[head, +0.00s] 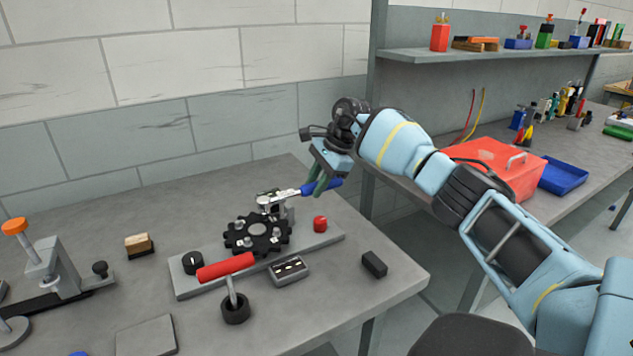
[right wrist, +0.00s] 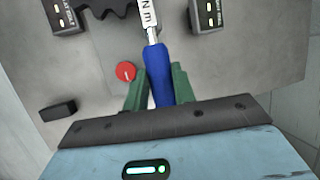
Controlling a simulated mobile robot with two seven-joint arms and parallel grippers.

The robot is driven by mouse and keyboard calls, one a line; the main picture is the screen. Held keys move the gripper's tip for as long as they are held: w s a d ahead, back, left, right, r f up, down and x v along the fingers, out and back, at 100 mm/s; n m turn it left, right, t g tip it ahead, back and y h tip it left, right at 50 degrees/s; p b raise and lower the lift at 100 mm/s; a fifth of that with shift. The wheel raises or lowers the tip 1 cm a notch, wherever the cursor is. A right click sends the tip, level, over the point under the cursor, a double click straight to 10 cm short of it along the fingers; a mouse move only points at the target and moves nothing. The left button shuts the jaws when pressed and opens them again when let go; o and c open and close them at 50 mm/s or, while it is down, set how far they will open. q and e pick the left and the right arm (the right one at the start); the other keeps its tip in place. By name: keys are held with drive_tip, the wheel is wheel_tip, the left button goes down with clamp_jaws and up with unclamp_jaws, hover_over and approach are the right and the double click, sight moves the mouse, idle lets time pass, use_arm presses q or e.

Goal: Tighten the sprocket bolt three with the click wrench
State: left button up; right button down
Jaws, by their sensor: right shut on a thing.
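The black toothed sprocket (head: 257,247) lies on a grey base plate (head: 322,236) on the bench, with several light bolt heads on it. It shows only as a dark edge in the right wrist view (right wrist: 105,8). My right gripper (head: 324,186) is shut on the blue handle of the click wrench (head: 287,193). The wrench shaft and blue handle also show between the green fingers in the right wrist view (right wrist: 157,75). The wrench head is over the sprocket's far edge, by a grey block. I cannot tell which bolt is number three or whether the head touches one. My left gripper is out of view.
A red knob (head: 320,224), a small display box (head: 290,270) and a black block (head: 374,264) are near. A clamp fixture (head: 42,262) stands left. A red toolbox (head: 490,168) is on the right bench.

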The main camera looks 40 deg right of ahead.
idle(0.6)
drive_tip(key=c, duration=1.7)
unclamp_jaws()
drive_tip(key=shift+r, duration=0.1)
clamp_jaws()
